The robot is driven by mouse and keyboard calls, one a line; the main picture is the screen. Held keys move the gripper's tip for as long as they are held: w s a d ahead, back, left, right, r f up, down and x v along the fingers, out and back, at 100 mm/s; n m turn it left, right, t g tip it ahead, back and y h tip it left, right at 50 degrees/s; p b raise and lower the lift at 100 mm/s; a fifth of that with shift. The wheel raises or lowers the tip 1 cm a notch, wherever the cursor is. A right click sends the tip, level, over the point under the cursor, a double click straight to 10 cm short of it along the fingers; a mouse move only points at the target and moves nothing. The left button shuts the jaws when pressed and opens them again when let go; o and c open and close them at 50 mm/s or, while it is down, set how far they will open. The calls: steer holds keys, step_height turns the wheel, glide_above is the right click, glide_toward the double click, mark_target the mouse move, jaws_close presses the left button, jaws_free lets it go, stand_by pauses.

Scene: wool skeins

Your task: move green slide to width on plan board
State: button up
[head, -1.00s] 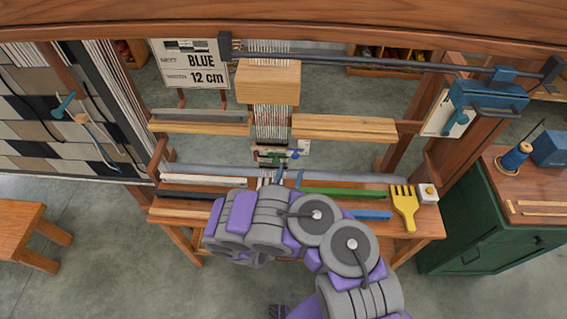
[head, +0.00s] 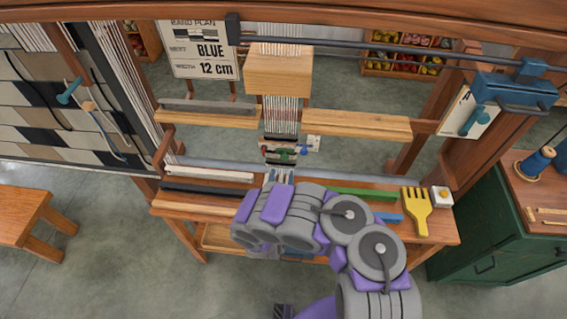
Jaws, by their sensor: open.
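The plan board (head: 203,50) hangs at the upper left and reads "BAND PLAN, NEXT BLUE, WIDTH 12 cm". The green slide (head: 284,156) sits on a small pale scale plate (head: 313,143) in front of the hanging warp threads. A red slide (head: 268,152) is left of it and a blue slide (head: 303,151) right of it. The scale marks are too small to read. My gripper (head: 280,176) shows only as fingertips above my arm, just below the green slide. The fingers look apart and empty; the rest is hidden behind my arm.
A wooden block (head: 278,75) hangs on the warp above the slides. Wooden bars (head: 355,124) flank the warp. A yellow comb (head: 416,210) and a white button box (head: 441,197) lie on the bench right of my arm. A green cabinet (head: 480,245) stands at the right.

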mark_target(284, 158)
steer(key=w+b, duration=0.2)
steer(key=w, duration=0.5)
steer(key=shift+f, duration=0.1)
steer(key=shift+w, duration=0.45)
steer(key=shift+d, duration=0.1)
steer(key=shift+c, duration=0.4)
jaws_close()
